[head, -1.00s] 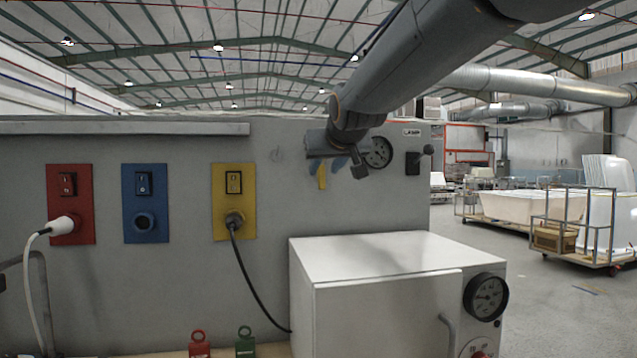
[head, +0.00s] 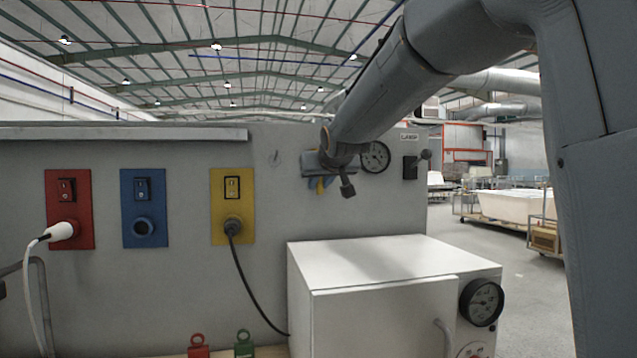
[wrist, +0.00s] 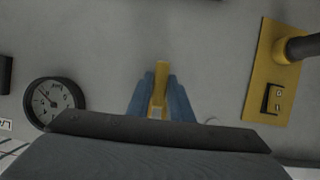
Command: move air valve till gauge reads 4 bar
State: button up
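The air valve's yellow lever (head: 320,186) is on the grey panel, left of a round gauge (head: 376,157). My gripper (head: 319,182) has blue fingers on either side of the lever. The wrist view shows the lever (wrist: 160,84) filling the gap between the two blue fingers (wrist: 160,96), so the gripper looks shut on it. The valve body is mostly hidden behind my gripper in the head view. The gauge also shows in the wrist view (wrist: 52,103), turned over; its reading is too small to tell.
A black lever switch (head: 411,167) is right of the gauge. Red (head: 69,190), blue (head: 144,185) and yellow (head: 232,180) socket plates are left. A white cabinet (head: 375,270) with its own gauge (head: 482,302) stands below.

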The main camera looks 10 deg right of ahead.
grip_shut()
jog(key=b, duration=0.3)
jog(key=shift+d+f+n+h, duration=0.15)
jog(key=shift+n+h, duration=0.15)
jog(key=shift+d+b, duration=0.15)
jog(key=shift+b, duration=1.05)
jog(key=n+h+b, duration=0.1)
jog(key=b, duration=0.2)
jog(key=d+r+n+b, duration=0.1)
jog(key=b, duration=0.2)
jog(key=shift+d+n+h, duration=0.3)
jog(key=shift+n+h, duration=0.1)
jog(key=shift+o, duration=2.4)
grip_release()
